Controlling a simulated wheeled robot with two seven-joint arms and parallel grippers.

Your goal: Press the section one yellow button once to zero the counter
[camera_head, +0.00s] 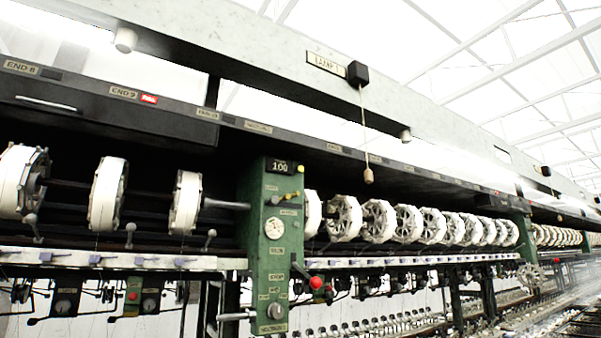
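A green upright panel (267,245) stands at the middle left of the head view. A dark counter display (280,167) near its top reads 100. A small yellow button (300,169) sits at the panel's top right, beside the display. Lower on the panel are a round white dial (275,226), a red knob (316,282) at its right edge and a grey round knob (275,310). Neither of my grippers is in view.
White reels (186,203) line the machine on both sides of the panel. A pull cord with a wooden handle (368,176) hangs from the upper beam, right of the panel. A rail (120,262) with small purple parts runs below the reels.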

